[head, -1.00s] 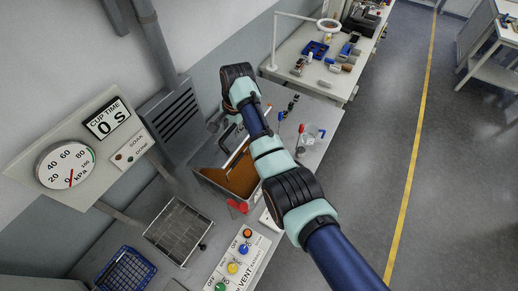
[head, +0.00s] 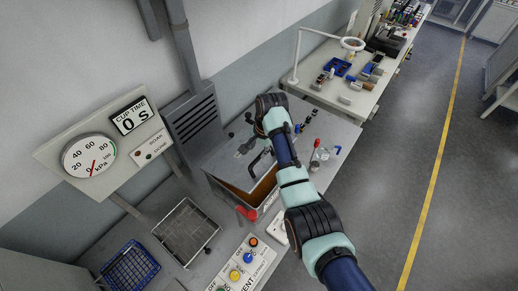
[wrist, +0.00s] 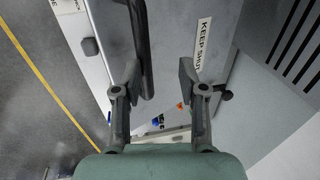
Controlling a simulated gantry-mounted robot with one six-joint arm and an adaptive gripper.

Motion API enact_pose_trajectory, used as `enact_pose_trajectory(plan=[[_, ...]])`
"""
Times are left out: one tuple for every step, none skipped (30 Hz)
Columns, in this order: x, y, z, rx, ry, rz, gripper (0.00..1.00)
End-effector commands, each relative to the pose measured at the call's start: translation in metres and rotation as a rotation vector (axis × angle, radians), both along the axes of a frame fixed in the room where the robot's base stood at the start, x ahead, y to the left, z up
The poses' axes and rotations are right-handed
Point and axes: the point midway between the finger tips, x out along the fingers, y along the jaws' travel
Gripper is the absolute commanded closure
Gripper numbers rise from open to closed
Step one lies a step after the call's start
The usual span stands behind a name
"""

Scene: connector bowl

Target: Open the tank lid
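The grey tank (head: 238,190) stands on the bench in the head view, with its brown inside (head: 265,188) showing below the lid's raised front edge. The grey lid (head: 222,162) is partly open and tilted, with a black bar handle (head: 256,160) on top. The wrist view shows the lid face (wrist: 175,35), a "KEEP SHUT" label and the handle (wrist: 144,45). My gripper (wrist: 160,80) is open over the lid. The handle runs close to the inner side of its left finger; I cannot tell whether they touch.
A wire basket (head: 186,231) and a blue basket (head: 128,271) stand left of the tank. A panel with coloured buttons (head: 242,268) is in front. A red object (head: 247,213) sits at the tank's front corner. A louvred grey box (head: 192,118) is behind.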

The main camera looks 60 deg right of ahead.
Motion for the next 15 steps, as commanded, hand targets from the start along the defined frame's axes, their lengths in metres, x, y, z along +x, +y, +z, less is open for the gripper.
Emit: enact_pose_trajectory(plan=[[0.001, 0.000, 0.009, 0.000, 0.000, 0.000, 0.59], [0.002, 0.000, 0.011, 0.000, 0.000, 0.000, 0.59], [0.003, 0.000, 0.014, 0.000, 0.000, 0.000, 0.59], [0.003, -0.001, 0.017, 0.000, 0.000, 0.000, 0.59], [0.004, -0.001, 0.019, 0.000, 0.000, 0.000, 0.59], [0.004, -0.001, 0.022, 0.000, 0.000, 0.000, 0.59], [0.005, -0.001, 0.025, 0.000, 0.000, 0.000, 0.59], [0.005, -0.001, 0.027, 0.000, 0.000, 0.000, 0.59], [0.006, -0.001, 0.030, 0.000, 0.000, 0.000, 0.59], [0.007, -0.001, 0.033, 0.000, 0.000, 0.000, 0.59], [0.007, -0.001, 0.035, 0.000, 0.000, 0.000, 0.59], [0.008, -0.001, 0.038, 0.000, 0.000, 0.000, 0.59], [0.009, -0.001, 0.041, 0.000, 0.000, 0.000, 0.59], [0.009, -0.001, 0.043, 0.000, 0.000, 0.000, 0.59], [0.010, -0.002, 0.046, 0.000, 0.000, 0.000, 0.59]])
